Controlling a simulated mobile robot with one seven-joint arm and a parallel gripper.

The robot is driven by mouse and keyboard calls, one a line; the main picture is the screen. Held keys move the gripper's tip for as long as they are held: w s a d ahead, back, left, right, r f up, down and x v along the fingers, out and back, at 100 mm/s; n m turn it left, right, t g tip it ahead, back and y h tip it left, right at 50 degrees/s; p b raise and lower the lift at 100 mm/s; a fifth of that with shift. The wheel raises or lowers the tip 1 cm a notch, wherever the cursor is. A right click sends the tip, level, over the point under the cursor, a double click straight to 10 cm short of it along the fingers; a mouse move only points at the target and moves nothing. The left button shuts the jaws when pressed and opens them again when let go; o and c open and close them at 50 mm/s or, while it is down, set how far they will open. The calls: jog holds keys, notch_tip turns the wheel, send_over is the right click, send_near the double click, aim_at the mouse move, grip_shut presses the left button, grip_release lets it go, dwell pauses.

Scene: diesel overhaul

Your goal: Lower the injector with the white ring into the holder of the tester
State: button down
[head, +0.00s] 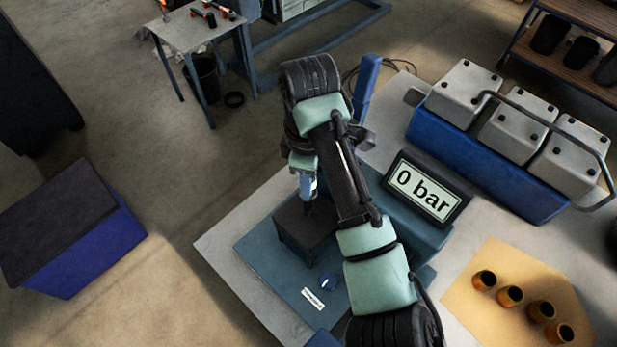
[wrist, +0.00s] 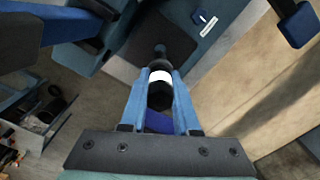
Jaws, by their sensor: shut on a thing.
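My gripper (head: 308,190) is shut on the injector and hangs over the tester. In the wrist view, the dark injector (wrist: 160,96) with its white ring (wrist: 160,76) sits between the two blue fingers, and its narrower end points away from my gripper. The tester shows a "0 bar" display (head: 426,190) and a blue base plate (head: 262,255). A dark block (head: 301,236) on that plate lies below my gripper; it also shows behind the injector in the wrist view (wrist: 182,48). I cannot tell whether the injector's end is above the block's opening or inside it.
A blue knob (head: 328,283) and white label (head: 313,299) are on the base plate. A blue post (head: 366,88) stands behind my arm. A engine with grey covers (head: 517,120) is at right, near a yellow mat (head: 505,255) with several brass-coloured cups. A blue box (head: 75,240) stands at left.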

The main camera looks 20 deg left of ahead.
aim_at(308, 206)
jog(key=shift+f+b, duration=0.75)
jog(key=shift+f, duration=0.95)
jog(key=shift+f+b, duration=0.7)
jog(key=shift+f, duration=1.1)
jog(key=shift+f+b, duration=0.65)
jog(key=shift+f, duration=0.6)
dwell(0.5)
jog(key=shift+c, duration=0.8)
grip_release()
